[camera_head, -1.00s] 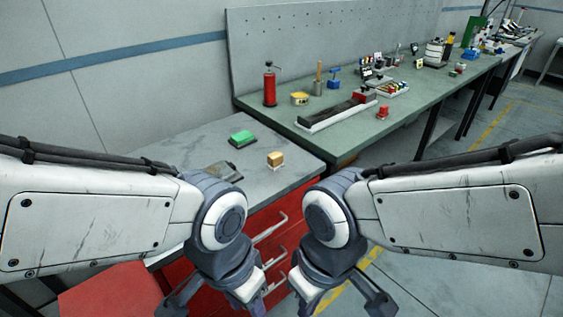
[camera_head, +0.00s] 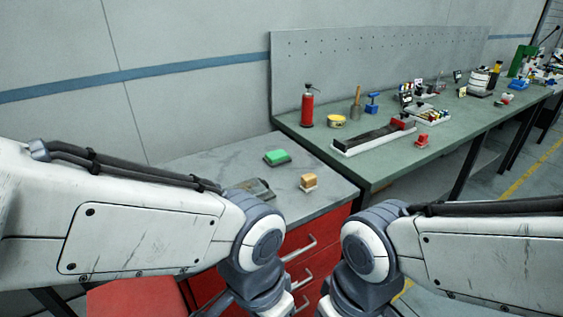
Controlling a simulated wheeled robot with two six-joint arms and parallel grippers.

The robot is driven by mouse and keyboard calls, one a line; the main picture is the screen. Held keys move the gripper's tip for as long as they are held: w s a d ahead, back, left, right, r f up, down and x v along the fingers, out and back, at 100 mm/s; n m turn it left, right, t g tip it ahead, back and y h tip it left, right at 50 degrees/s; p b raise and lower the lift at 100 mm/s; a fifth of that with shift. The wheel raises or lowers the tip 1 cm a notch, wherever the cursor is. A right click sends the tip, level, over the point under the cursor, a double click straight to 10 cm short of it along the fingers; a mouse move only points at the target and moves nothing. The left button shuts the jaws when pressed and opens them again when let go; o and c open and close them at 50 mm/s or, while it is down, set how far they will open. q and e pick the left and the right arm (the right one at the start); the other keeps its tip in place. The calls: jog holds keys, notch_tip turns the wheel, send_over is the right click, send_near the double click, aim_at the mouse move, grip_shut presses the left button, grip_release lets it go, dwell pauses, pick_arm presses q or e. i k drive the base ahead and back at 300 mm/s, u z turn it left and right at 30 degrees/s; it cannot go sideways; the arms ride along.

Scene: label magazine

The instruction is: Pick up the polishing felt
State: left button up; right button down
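I cannot tell for certain which item is the polishing felt. On the grey cabinet top lie a green-topped block (camera_head: 277,157), a tan block (camera_head: 309,181) on a pale base, and a flat dark grey piece (camera_head: 250,189) partly hidden behind my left arm. My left gripper (camera_head: 258,306) and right gripper (camera_head: 352,308) hang in front of the cabinet at the bottom edge. Their fingertips are cut off, so their opening cannot be judged. Neither is at the blocks.
The grey cabinet top (camera_head: 225,155) has red drawers (camera_head: 318,240) with handles. A green workbench (camera_head: 385,170) adjoins at right, with a red extinguisher-like bottle (camera_head: 307,108), a yellow tin (camera_head: 337,121) and a long tray (camera_head: 372,138). A grey pegboard (camera_head: 380,75) stands behind.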

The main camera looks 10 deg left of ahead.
aim_at(308, 181)
jog(key=z, duration=0.05)
jog(key=k, duration=0.35)
jog(key=z, duration=1)
jog(key=i, duration=1.35)
jog(key=u, duration=1.15)
jog(key=i, duration=0.5)
jog(key=u, duration=0.55)
